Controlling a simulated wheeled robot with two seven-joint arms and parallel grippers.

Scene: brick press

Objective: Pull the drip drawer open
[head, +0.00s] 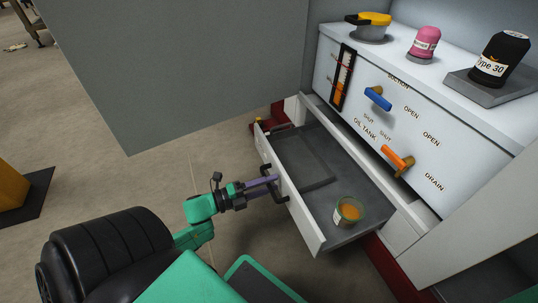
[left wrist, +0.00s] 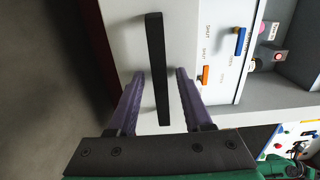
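The drip drawer (head: 308,234) stands pulled out from the white cabinet. Its grey inside shows in the head view, with a small jar of orange content (head: 348,211) in its near right part. The black bar handle (head: 282,199) is on its white front; it also shows in the left wrist view (left wrist: 156,60). My left gripper (head: 272,182) is at the handle. In the left wrist view its purple fingers (left wrist: 159,74) stand apart, one on each side of the bar, with gaps visible. My right gripper is not in view.
The cabinet top (head: 395,48) carries a yellow-lidded pot (head: 373,32), a pink bottle (head: 425,42) and a black "Type 30" bottle (head: 499,60). Blue (head: 378,98) and orange (head: 398,157) valve levers stick out above the drawer. A grey panel (head: 180,70) stands at left; floor before the drawer is clear.

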